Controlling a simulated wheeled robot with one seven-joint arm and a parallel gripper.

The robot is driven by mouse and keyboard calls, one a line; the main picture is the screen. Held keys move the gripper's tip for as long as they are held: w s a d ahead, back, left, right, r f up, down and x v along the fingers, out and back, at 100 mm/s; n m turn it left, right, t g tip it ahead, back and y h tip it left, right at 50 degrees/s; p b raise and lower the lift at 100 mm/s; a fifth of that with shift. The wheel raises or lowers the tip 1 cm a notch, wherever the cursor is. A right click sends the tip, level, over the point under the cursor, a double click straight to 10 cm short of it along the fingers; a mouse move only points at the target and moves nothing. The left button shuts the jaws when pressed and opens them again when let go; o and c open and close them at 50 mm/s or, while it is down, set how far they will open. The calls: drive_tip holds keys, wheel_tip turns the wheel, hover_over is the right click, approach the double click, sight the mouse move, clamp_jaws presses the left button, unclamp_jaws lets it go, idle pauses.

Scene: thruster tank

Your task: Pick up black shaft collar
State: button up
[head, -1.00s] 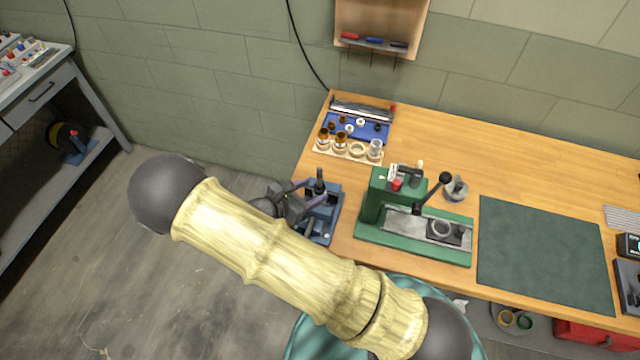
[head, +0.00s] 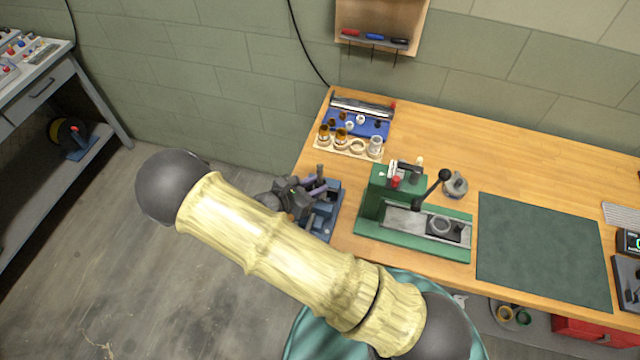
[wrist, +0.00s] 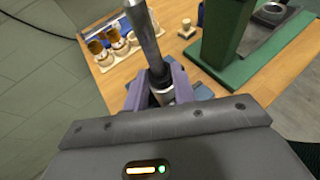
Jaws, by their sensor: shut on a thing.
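The black shaft collar (wrist: 158,77) shows in the wrist view as a dark band around a grey upright shaft (wrist: 145,32). My gripper (wrist: 161,88) has its purple fingers closed on either side of it, so the collar is partly hidden between them. In the head view my gripper (head: 317,189) is at the blue fixture (head: 331,213) on the bench's left end, and the shaft top (head: 320,170) stands up beside the fingers. The collar cannot be made out there. Whether it has lifted along the shaft cannot be told.
A green press (head: 410,243) with a lever stands just right of the fixture on the wooden bench (head: 520,165). Behind is a blue tray (head: 371,128) with a rack of jars (head: 349,150). A dark green mat (head: 545,250) lies clear at right.

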drive_tip(key=shift+s+a+r, duration=0.1)
drive_tip(key=shift+r, duration=0.45)
wheel_tip(320, 180, up, 17)
drive_tip(key=b, duration=0.3)
drive_tip(key=shift+b, duration=0.3)
